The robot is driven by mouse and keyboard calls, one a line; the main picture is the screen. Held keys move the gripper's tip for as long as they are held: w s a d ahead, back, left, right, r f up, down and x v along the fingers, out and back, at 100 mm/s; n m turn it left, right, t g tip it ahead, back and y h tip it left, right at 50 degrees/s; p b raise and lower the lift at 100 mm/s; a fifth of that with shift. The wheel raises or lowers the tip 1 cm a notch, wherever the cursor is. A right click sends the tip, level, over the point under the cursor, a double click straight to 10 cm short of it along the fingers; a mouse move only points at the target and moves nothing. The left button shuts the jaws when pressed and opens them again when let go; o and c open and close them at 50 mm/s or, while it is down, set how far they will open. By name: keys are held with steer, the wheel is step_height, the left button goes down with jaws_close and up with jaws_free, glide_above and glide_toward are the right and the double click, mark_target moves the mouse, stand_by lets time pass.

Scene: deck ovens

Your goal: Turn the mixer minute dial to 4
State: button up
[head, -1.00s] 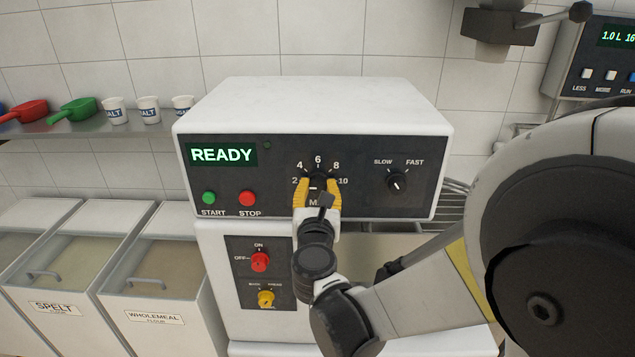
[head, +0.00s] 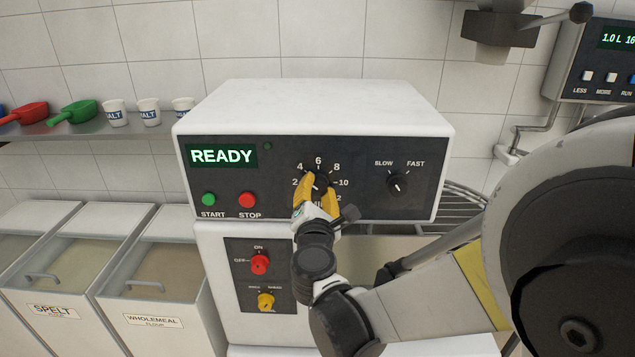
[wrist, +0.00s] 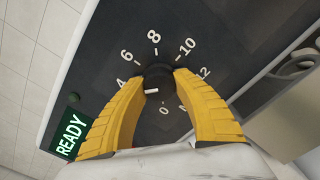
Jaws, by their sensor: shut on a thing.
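The minute dial (wrist: 158,78) is a small dark round knob on the mixer's black panel, with numbers around it. My gripper (head: 317,187) has its yellow fingers closed on the knob. In the wrist view the fingers (wrist: 157,90) sit on both sides of it, with 4, 6, 8, 10, 12 and 0 showing around them; the left finger seems to cover the 2. A short white mark shows on the knob's lower-left side, but I cannot tell its exact number. The display (head: 221,155) reads READY.
A SLOW/FAST knob (head: 397,184) is right of the dial. The green START (head: 209,199) and red STOP (head: 248,198) buttons are left. A red switch (head: 260,263) and yellow knob (head: 266,300) are below. Flour bins (head: 155,260) stand at left.

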steer(key=shift+m, duration=0.4)
steer(key=o, duration=1.2)
steer(key=shift+w, duration=0.15)
steer(key=s, duration=1.2)
steer(key=shift+a, duration=0.25)
steer(key=shift+d, duration=0.1)
